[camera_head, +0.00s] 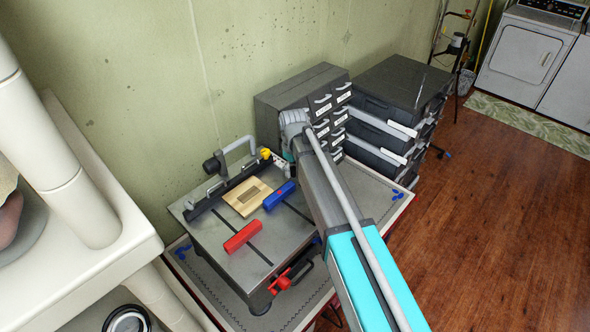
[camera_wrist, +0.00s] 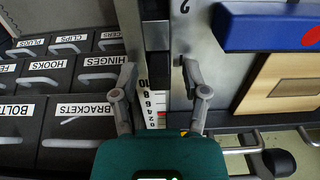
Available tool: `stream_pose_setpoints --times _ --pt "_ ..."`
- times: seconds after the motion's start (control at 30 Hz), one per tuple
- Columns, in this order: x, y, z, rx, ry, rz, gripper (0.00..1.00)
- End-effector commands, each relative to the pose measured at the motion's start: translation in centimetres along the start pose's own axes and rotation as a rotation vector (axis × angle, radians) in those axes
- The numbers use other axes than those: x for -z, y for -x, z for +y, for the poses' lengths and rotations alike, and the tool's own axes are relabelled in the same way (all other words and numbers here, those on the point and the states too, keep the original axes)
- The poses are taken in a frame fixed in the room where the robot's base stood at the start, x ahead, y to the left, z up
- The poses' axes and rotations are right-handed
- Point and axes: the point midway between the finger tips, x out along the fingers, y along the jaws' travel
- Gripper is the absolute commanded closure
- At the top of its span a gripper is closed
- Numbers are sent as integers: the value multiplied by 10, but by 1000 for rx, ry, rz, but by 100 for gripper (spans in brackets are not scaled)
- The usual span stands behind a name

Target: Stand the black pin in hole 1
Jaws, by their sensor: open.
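My gripper (camera_wrist: 158,72) is open, with its two fingers apart on either side of a dark strip (camera_wrist: 157,35) in the wrist view. I cannot tell whether this strip is the black pin or part of the machine. In the head view my gripper (camera_head: 291,127) is over the far right end of the grey machine table (camera_head: 210,255), beside the drawer cabinet, and its fingers are hidden. A mark like a "2" shows on the grey surface in the wrist view. I cannot make out hole 1.
A wooden block (camera_head: 232,199), a blue block (camera_head: 279,195) and a red block (camera_head: 243,237) lie on the table. A black rail (camera_head: 220,189) runs along its back. Labelled drawers (camera_wrist: 75,130) stand close beside my gripper. A dark toolbox stack (camera_head: 400,85) is at right.

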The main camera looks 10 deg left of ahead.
Motion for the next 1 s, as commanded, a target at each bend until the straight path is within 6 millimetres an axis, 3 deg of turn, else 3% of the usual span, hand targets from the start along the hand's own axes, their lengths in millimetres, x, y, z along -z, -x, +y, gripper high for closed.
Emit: stream_pose_setpoints --times 0.37,1.0 --pt "0 12 0 0 0 0 41" --pt "0 65 0 0 0 0 41"
